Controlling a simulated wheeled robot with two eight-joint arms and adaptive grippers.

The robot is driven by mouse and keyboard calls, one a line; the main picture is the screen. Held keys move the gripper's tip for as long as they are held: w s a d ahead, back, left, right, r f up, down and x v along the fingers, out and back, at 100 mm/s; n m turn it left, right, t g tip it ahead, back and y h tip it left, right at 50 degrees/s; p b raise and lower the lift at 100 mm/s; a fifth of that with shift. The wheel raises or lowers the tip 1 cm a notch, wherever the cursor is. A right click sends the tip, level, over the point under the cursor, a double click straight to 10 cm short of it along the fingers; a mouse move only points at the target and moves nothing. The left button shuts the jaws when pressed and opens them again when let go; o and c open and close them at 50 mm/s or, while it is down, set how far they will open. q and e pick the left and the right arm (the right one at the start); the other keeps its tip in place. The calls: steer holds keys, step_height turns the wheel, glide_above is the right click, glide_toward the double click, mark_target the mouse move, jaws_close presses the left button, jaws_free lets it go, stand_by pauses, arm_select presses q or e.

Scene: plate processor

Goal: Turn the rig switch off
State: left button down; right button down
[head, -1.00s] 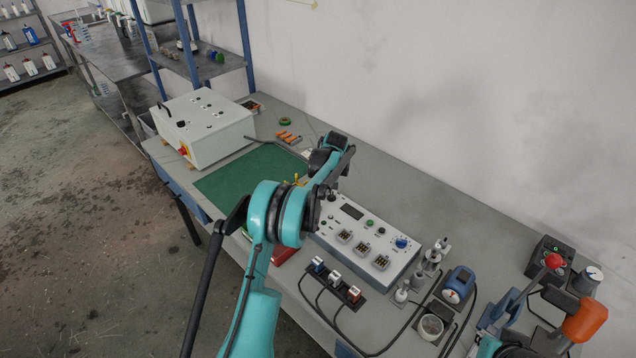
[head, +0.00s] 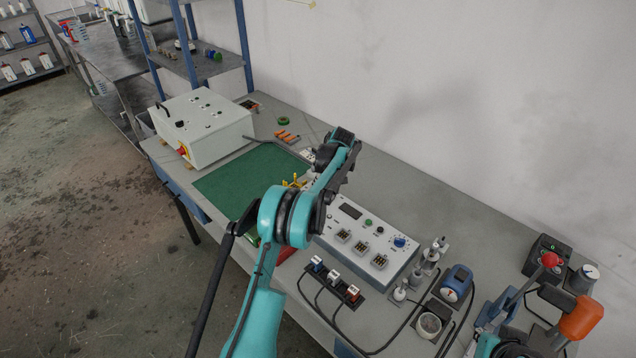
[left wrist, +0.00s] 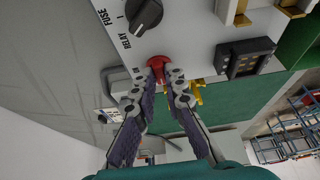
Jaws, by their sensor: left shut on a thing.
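A red knob (left wrist: 158,68) sits at the edge of a white panel (left wrist: 185,35) in the left wrist view. My left gripper (left wrist: 167,76) is shut on this red knob, with its fingertips on both sides of it. A black rotary knob (left wrist: 145,14) beside the word RELAY is on the same panel. I cannot read a label naming the rig switch. In the head view, my left arm covers the fingertips and the red knob. My right gripper does not show.
Yellow parts (left wrist: 197,92) and a black socket block (left wrist: 246,57) are close to the fingers. A green mat (head: 245,180), a white control box (head: 205,130) and a grey instrument box (head: 365,240) are on the bench. Small fixtures and cables crowd the front right.

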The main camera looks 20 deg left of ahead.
arm_select(q)
steer(key=c, duration=1.6)
jaws_free()
steer(key=v, duration=1.2)
